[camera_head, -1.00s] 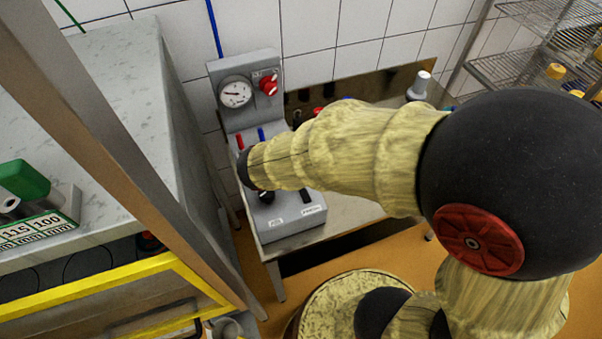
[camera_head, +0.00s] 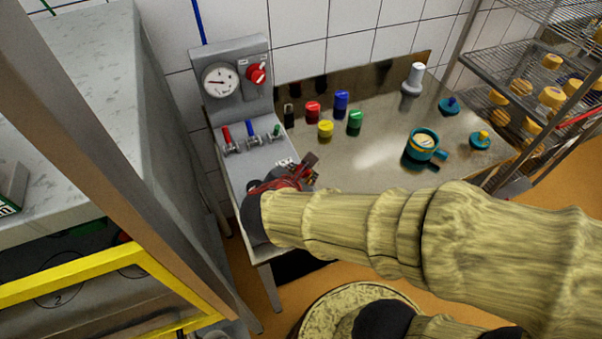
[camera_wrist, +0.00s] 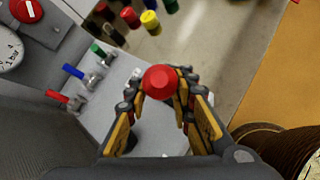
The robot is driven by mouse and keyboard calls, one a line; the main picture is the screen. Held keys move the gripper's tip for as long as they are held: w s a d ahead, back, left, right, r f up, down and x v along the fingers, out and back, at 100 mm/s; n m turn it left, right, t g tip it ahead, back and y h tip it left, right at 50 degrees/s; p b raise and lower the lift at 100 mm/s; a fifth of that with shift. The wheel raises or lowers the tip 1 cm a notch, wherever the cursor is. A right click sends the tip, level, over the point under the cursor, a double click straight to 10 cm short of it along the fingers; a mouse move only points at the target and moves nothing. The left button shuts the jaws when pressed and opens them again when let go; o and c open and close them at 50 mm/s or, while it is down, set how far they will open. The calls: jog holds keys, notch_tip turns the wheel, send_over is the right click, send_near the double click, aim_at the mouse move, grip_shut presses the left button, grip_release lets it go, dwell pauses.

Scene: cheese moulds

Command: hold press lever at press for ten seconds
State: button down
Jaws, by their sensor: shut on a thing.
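The grey control console (camera_head: 235,115) carries a round gauge (camera_head: 220,80), a red dial (camera_head: 256,73) and small red, blue and green valve handles (camera_head: 251,128). My gripper (camera_head: 290,178) is over the front part of the console, partly hidden by my wrist in the head view. In the wrist view my gripper (camera_wrist: 160,92) is closed around a round red knob (camera_wrist: 161,80), which sits between the fingertips. The knob looks like the press lever's end; its shaft and the position marks are hidden. The valve handles (camera_wrist: 83,78) are left of the fingers, apart from them.
Right of the console, a steel table (camera_head: 380,165) holds several coloured capped items, a grey-white handle-like object (camera_head: 413,80) and a teal mould (camera_head: 423,143). A wire rack (camera_head: 520,90) with yellow pieces stands at right. A marble-topped counter (camera_head: 75,100) stands at left.

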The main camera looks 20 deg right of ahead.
jog(key=shift+s+f, duration=0.15)
jog(key=shift+f, duration=0.05)
jog(key=c, duration=1.6)
grip_release()
jog(key=shift+r, duration=0.1)
jog(key=shift+o, duration=0.2)
jog(key=shift+s+a+r, duration=0.25)
jog(key=shift+a+r, duration=0.05)
jog(key=shift+r, duration=0.05)
jog(key=v, duration=1.1)
jog(key=shift+s+f, duration=0.1)
